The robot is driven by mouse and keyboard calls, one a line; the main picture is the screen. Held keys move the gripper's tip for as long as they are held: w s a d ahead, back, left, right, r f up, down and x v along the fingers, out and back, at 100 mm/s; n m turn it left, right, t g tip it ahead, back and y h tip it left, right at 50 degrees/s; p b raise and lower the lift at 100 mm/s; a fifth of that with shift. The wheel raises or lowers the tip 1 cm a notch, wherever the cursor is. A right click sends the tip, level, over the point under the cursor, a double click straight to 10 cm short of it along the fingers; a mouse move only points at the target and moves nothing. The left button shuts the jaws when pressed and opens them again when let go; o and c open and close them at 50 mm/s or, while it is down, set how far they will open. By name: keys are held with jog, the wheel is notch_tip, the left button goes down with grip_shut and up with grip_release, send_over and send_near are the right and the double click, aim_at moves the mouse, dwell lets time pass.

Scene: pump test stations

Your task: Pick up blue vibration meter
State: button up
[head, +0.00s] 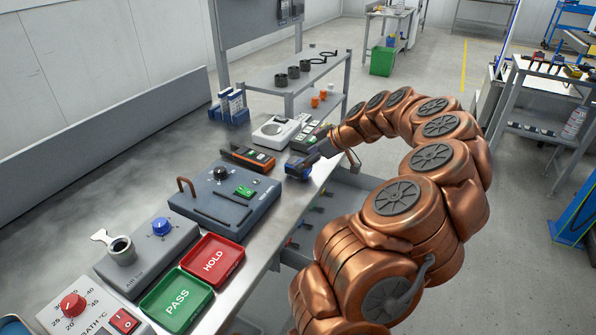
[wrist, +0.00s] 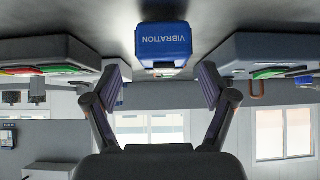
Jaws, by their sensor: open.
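The blue vibration meter (head: 298,169) sits near the front edge of the metal bench, to the right of the grey test unit. In the wrist view, which is upside down, the meter (wrist: 163,41) faces me with the word VIBRATION on its blue end. My gripper (wrist: 161,78) is open and empty, with one finger to each side of the meter's line and the meter a little ahead. In the head view my gripper (head: 322,152) is just behind and right of the meter, partly hidden by my arm.
An orange and black meter (head: 248,157) lies close left of the blue meter. A grey test unit (head: 225,199), a white device (head: 276,131), a red HOLD tray (head: 213,260) and a green PASS tray (head: 176,300) also occupy the bench. Free bench surface lies toward the wall.

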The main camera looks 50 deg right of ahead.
jog(key=shift+a+p+x, duration=0.15)
jog(key=shift+p+x, duration=0.15)
jog(key=shift+x, duration=1.15)
jog(key=shift+a+p+x, duration=0.15)
jog(key=shift+p+x, duration=0.1)
jog(key=shift+x, duration=1.25)
jog(key=shift+r, duration=0.2)
jog(key=shift+c, duration=0.4)
grip_shut()
